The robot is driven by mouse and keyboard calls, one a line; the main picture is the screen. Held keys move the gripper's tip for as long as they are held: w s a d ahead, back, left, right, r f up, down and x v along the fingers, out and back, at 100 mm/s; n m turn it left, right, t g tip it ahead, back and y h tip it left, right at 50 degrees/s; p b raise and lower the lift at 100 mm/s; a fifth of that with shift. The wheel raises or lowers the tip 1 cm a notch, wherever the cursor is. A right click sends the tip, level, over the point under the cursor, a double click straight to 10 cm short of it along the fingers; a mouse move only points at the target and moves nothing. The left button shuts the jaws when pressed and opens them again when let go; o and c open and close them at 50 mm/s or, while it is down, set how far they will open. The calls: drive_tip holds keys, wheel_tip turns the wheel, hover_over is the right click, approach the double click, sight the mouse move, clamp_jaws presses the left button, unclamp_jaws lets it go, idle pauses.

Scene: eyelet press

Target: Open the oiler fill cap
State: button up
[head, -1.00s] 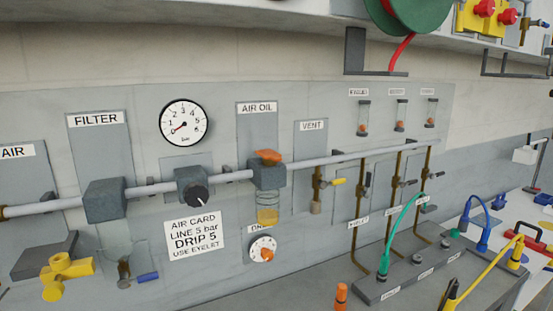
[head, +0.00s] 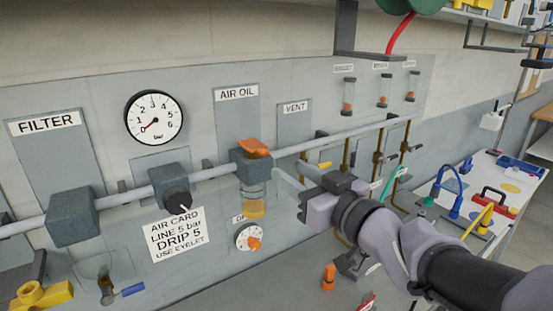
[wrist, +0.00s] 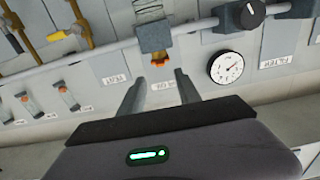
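The oiler is a dark grey block (head: 251,168) on the pale air line under the AIR OIL label, with a clear bowl (head: 254,200) of amber oil below it. Its orange fill cap (head: 254,147) sits on top of the block. In the wrist view, which is upside down, the cap (wrist: 160,60) shows beyond and between my two fingers. My gripper (head: 288,168) is open and empty, just right of the oiler in the head view. The fingers appear apart from the cap. My gripper hides part of the vent valve area.
A pressure gauge (head: 154,117) hangs at the left, its needle near 0. A regulator knob (head: 178,202) and filter block (head: 75,216) sit on the same line. A drip dial (head: 249,237) is below the oiler. Brown vertical pipes stand behind my gripper.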

sight(266, 154)
drive_tip(key=b+x, duration=0.1)
drive_tip(key=x, duration=0.8)
drive_tip(key=shift+c, duration=0.4)
clamp_jaws()
idle(0.7)
